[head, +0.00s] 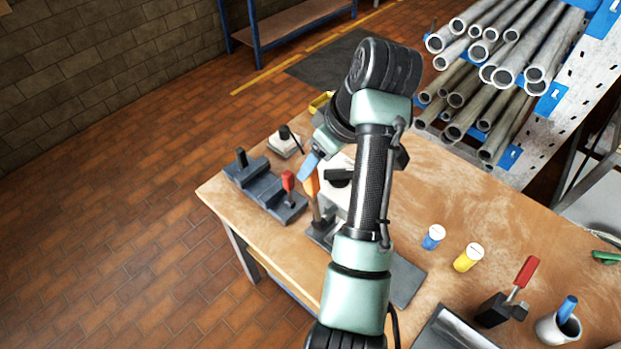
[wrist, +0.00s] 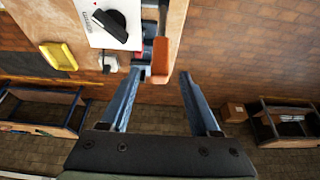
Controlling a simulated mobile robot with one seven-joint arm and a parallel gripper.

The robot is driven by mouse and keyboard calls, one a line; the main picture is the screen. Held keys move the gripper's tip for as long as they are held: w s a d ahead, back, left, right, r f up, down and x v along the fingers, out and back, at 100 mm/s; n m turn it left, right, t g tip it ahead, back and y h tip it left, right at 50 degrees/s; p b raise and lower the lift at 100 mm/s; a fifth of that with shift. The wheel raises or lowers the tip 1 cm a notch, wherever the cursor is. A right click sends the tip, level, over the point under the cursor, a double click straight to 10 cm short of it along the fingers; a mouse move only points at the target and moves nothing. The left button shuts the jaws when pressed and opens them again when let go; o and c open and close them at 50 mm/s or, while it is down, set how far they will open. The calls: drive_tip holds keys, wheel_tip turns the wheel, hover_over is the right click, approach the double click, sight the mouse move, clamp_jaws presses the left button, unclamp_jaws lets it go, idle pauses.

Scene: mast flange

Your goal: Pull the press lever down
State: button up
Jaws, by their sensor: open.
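An orange-handled lever (head: 312,186), apparently the press lever, stands upright on the workbench beside a white box, partly hidden behind my arm. In the wrist view the orange handle (wrist: 161,61) shows at the far end of the gap between my fingers, nearer the left finger. My gripper (head: 309,165) is open with blue fingers, close by the top of the lever in the head view. The wrist view shows my gripper (wrist: 161,76) with both fingers apart and nothing held. I cannot tell whether the left finger touches the handle.
A white box with a black rotary handle (wrist: 110,22) is close to the left finger. A dark vise (head: 258,185) and a red-handled lever (head: 288,182) stand to the left. Blue and yellow cylinders (head: 467,257) and another red-handled lever (head: 522,277) stand to the right.

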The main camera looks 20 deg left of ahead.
sight(313, 197)
drive_tip(key=shift+p+x, duration=0.6)
drive_tip(key=shift+x, duration=1.7)
clamp_jaws()
